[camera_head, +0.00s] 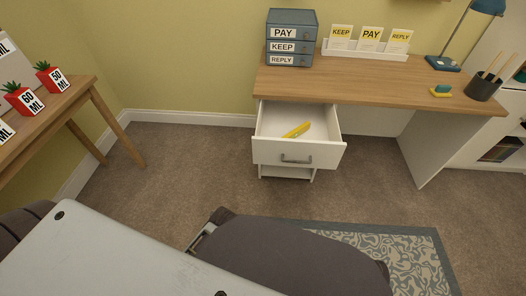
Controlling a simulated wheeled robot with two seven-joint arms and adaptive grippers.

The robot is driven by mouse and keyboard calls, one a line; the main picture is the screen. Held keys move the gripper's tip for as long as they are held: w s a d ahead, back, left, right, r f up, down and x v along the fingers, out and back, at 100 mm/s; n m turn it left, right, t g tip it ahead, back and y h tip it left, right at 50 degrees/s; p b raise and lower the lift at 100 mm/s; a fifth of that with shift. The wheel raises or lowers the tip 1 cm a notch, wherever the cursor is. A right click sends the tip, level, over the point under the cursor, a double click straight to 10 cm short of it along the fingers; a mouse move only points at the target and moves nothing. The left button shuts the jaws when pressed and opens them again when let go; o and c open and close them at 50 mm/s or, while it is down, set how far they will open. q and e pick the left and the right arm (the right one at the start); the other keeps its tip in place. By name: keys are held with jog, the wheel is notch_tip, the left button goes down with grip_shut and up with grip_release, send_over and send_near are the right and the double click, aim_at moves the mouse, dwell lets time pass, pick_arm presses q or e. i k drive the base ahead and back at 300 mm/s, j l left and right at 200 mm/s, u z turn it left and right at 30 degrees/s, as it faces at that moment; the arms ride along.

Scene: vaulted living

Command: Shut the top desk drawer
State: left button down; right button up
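The top desk drawer (297,152) is pulled well out from under the left part of the wooden desk (400,88). It is white, with a grey bar handle (296,160) on its front. A yellow object (297,130) lies inside it, away from the walls. Below the drawer, part of the white lower unit (287,171) shows; the open drawer hides most of it. Neither of my grippers can be made out in the head view, and nothing is seen touching the drawer or its handle.
Carpet lies clear in front of the drawer. A patterned rug (415,255) is nearer. Large dark and light grey shapes fill the bottom left foreground. A wooden side table (75,92) stands left. The desk carries a blue labelled organiser (291,38), a card holder (365,50) and a pen cup (482,87).

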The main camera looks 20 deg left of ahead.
aim_at(321, 146)
jog(key=l+u, duration=0.15)
jog(key=l, duration=0.2)
jog(key=k+l+u, duration=0.1)
jog(key=l, duration=0.25)
jog(key=k+l+u, duration=0.15)
jog(key=l, duration=0.2)
jog(key=k+l+u, duration=0.15)
jog(key=l, duration=0.2)
